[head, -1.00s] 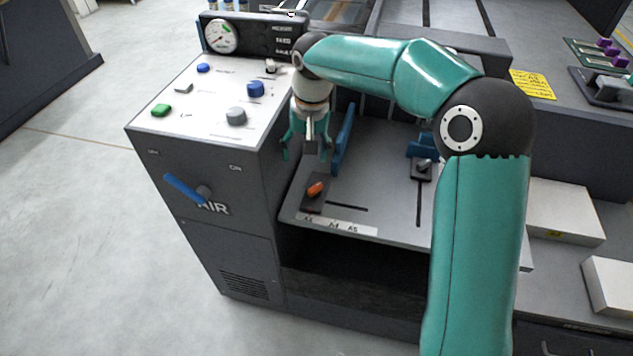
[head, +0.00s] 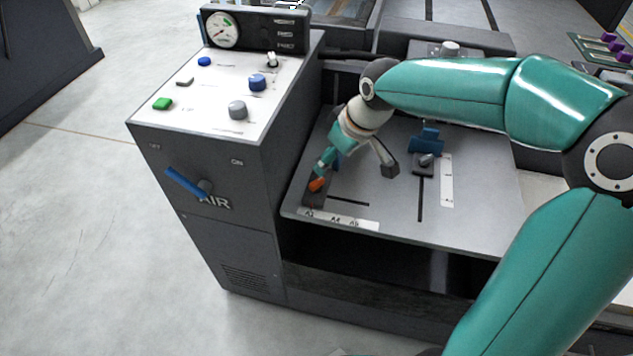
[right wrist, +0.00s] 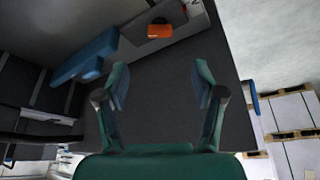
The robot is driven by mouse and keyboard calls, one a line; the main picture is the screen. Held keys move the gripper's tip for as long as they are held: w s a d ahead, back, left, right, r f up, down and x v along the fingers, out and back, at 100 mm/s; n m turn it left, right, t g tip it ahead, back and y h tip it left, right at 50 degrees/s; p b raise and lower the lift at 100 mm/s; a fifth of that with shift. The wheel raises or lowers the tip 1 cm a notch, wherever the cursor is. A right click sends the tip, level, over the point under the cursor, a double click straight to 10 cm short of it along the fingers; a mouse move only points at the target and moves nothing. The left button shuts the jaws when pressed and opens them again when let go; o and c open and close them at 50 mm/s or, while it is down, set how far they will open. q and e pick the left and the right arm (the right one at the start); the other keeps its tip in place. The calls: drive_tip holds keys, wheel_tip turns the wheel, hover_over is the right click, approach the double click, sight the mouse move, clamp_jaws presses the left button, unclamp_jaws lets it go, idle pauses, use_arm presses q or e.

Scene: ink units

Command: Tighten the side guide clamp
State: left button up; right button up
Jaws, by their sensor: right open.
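The side guide clamp has an orange knob (head: 317,185) on a dark block at the left of the grey feed tray (head: 395,215). The knob also shows in the right wrist view (right wrist: 160,31), beyond the fingertips. The clamp's blue side guide (right wrist: 90,56) lies beside it in the right wrist view; in the head view it is mostly hidden behind my gripper. My right gripper (head: 354,170) is open and empty, tilted over the tray. In the head view one finger overlaps the knob's upper end; contact cannot be told. Both fingers show apart in the right wrist view (right wrist: 161,88). My left gripper is not in view.
A control cabinet with several buttons (head: 237,110), a gauge (head: 222,30) and a blue AIR lever (head: 185,182) stands left of the tray. A second clamp with a grey knob (head: 426,160) and blue guide (head: 425,140) sits at the tray's middle. The tray's front right is clear.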

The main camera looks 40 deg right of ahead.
sight(317, 182)
drive_tip(key=b+x, duration=0.1)
drive_tip(key=x, duration=1)
drive_tip(key=shift+w+f+b, duration=0.1)
drive_tip(key=shift+f+b, duration=0.1)
drive_tip(key=shift+b, duration=0.1)
drive_tip(key=shift+c, duration=0.2)
drive_tip(key=c, duration=1.1)
drive_tip(key=shift+f+m+b, duration=0.2)
drive_tip(key=shift+m+b, duration=0.1)
drive_tip(key=shift+b, duration=0.3)
drive_tip(key=m+h+b, duration=0.1)
drive_tip(key=b, duration=0.2)
drive_tip(key=shift+a+m, duration=0.15)
drive_tip(key=shift+m, duration=0.25)
drive_tip(key=shift+r+m, duration=0.2)
drive_tip(key=shift+m, duration=0.2)
drive_tip(key=o, duration=1.1)
